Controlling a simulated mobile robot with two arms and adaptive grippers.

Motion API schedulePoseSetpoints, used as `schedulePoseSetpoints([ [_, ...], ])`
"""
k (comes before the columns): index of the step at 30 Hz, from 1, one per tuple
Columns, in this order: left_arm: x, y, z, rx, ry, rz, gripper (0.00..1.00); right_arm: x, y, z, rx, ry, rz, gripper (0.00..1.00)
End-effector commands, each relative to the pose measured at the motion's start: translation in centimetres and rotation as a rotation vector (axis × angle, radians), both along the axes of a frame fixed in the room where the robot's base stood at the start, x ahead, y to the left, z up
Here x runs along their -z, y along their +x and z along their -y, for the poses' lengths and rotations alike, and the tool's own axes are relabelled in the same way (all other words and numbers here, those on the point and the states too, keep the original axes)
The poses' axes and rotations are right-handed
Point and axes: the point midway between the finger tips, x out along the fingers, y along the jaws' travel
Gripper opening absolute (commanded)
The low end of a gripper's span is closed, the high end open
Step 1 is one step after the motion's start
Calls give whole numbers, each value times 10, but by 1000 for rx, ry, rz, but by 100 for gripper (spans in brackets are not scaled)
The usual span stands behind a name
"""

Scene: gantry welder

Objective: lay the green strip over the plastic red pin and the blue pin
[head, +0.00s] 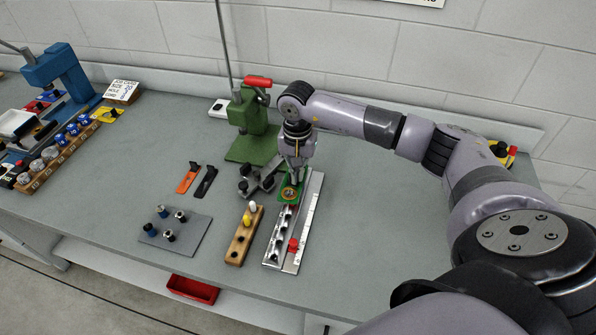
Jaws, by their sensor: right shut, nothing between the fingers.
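My right gripper (294,174) is shut and points down just above the far part of a metal rail fixture (279,240). A green piece (281,198) lies under its fingertips across the rail, with a round orange-gold thing on it; it looks like the green strip, but its full shape is partly hidden. A red pin (293,245) stands near the rail's near end. A small blue-topped pin (162,211) is on a grey plate at left; I cannot tell whether it is the blue pin. No blue pin shows at the rail. My left gripper is out of view.
A wooden block (238,247) with white and yellow pegs stands left of the rail. An orange strip (187,180) and a black strip (206,181) lie on the table. A green press (252,125) stands behind. The bench right of the rail is clear.

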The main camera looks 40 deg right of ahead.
Motion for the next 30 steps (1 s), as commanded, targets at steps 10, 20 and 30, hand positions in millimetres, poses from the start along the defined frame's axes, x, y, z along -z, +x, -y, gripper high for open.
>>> schedulePoseSetpoints([
  [10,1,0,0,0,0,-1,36,0,-1,1,1,-1,1,0],
  [20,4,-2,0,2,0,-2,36,0,-6,5,0,0,0,0],
  [30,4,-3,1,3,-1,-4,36,0,-6,5,0,0,0,0],
])
